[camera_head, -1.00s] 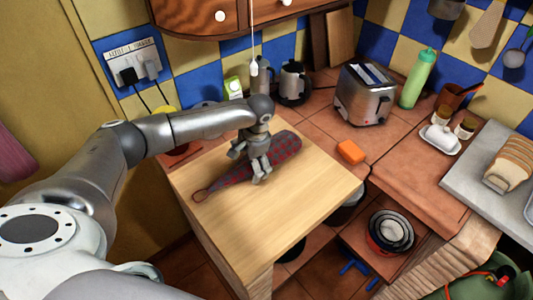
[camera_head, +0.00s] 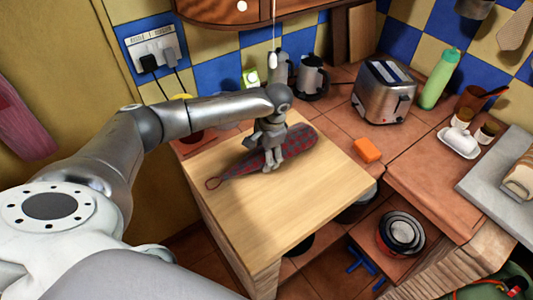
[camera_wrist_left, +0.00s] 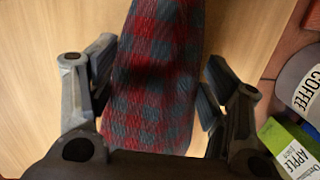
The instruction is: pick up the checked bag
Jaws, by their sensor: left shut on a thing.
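The checked bag (camera_head: 300,141) is long, red and blue-grey, with a loop at its left end. It lies along the light wooden worktop (camera_head: 285,215) in the head view; I cannot tell whether it is slightly raised. My left gripper (camera_head: 270,166) comes down over its middle and is shut on it. In the left wrist view the checked cloth (camera_wrist_left: 157,60) fills the space between the fingers of my left gripper (camera_wrist_left: 158,95), one pair on each side. My right gripper is not in view.
An orange sponge (camera_head: 367,150), a toaster (camera_head: 384,92) and a green bottle (camera_head: 439,78) stand on the tiled counter to the right. A kettle (camera_head: 311,77) and a green-white carton (camera_head: 250,79) are behind the arm. The worktop's front is clear.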

